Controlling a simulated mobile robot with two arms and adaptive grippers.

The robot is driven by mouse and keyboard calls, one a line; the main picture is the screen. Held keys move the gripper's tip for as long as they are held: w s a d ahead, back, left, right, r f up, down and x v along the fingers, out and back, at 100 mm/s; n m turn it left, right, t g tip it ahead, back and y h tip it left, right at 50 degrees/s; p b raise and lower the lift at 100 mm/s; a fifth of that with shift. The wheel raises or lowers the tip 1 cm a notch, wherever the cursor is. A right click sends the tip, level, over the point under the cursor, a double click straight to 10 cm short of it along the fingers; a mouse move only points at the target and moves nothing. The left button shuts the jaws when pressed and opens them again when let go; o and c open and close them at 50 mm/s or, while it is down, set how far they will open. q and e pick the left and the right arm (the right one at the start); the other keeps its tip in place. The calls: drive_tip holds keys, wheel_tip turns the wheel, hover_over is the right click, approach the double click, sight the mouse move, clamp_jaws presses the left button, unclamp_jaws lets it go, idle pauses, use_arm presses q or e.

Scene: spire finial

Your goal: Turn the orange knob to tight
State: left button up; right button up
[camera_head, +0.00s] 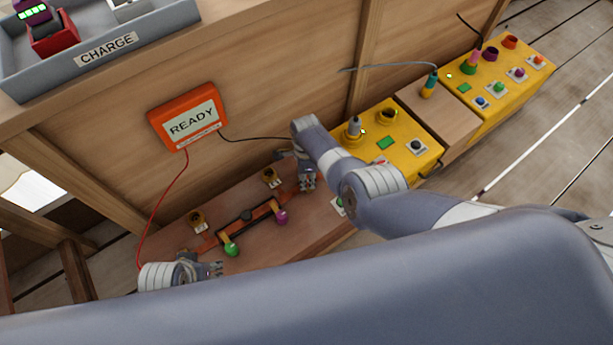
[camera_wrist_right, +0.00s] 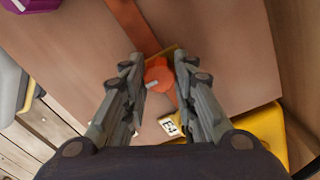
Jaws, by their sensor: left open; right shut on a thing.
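The orange knob (camera_wrist_right: 158,76), with a pale pointer mark, sits at the end of an orange strap (camera_wrist_right: 132,22) in the right wrist view. My right gripper (camera_wrist_right: 158,70) has one finger on each side of the knob and is shut on it. In the head view my right gripper (camera_head: 307,183) is at the right end of the wooden bench's fixture and hides the knob. My left gripper (camera_head: 217,269) is open and empty at the bench's left end, near a green ball knob (camera_head: 232,249). Any tight marking is not readable.
A purple ball knob (camera_head: 282,217) and brass-coloured fittings (camera_head: 197,218) stand on the bench. An orange READY box (camera_head: 190,118) has a red and a black cable. Yellow control boxes (camera_head: 408,128) lie right. A small label (camera_wrist_right: 170,127) is below the knob.

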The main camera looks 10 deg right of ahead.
drive_tip(key=o, duration=1)
drive_tip(key=shift+o, duration=0.2)
